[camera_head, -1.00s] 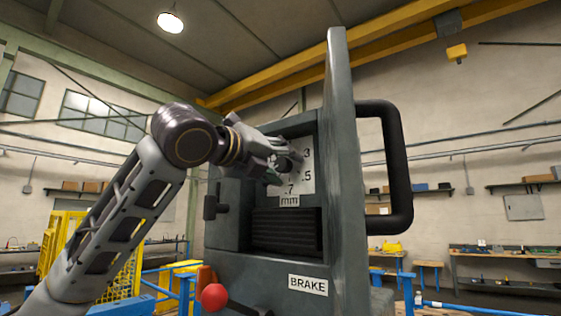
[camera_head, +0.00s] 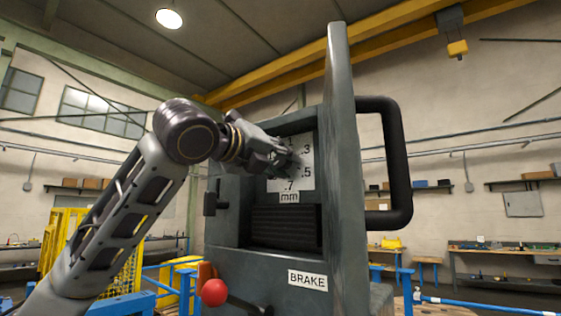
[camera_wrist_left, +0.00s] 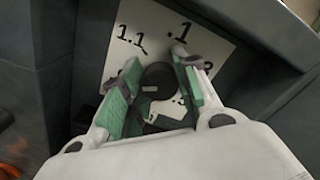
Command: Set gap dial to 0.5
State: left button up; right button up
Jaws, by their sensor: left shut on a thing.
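The gap dial is a dark round knob (camera_wrist_left: 160,76) with a small pale mark, in front of a white number plate (camera_head: 306,178) marked ".3", ".5", ".7" and "mm". In the left wrist view the plate (camera_wrist_left: 122,60) also shows "1.1" and ".1". My left gripper (camera_head: 291,161) is at the plate and hides the knob in the head view. In the wrist view its green-padded fingers (camera_wrist_left: 155,90) lie on either side of the knob, shut on it. I cannot tell which number the dial points to. My right gripper is not in view.
The plate sits in a recess of a grey machine housing (camera_head: 228,262). A tall grey panel (camera_head: 341,190) with a black handle (camera_head: 400,165) stands just right. Below are a black ribbed block (camera_head: 286,228), a red ball knob (camera_head: 214,292) and a "BRAKE" label (camera_head: 307,280).

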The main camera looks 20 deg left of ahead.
pick_arm(q)
jog(key=n, duration=0.6)
jog(key=shift+n, duration=0.3)
jog(key=n, duration=0.5)
jog(key=shift+f+n, duration=0.15)
jog(key=shift+n, duration=0.25)
jog(key=n+b, duration=0.1)
jog(key=n, duration=0.4)
jog(key=shift+f+n+b, duration=0.1)
jog(key=shift+n+b, duration=0.2)
jog(key=shift+n, duration=0.1)
jog(key=n+b, duration=0.1)
jog(key=n, duration=0.5)
jog(key=shift+d+b, duration=0.1)
jog(key=shift+b, duration=0.2)
jog(key=shift+n, duration=0.3)
jog(key=o, duration=1)
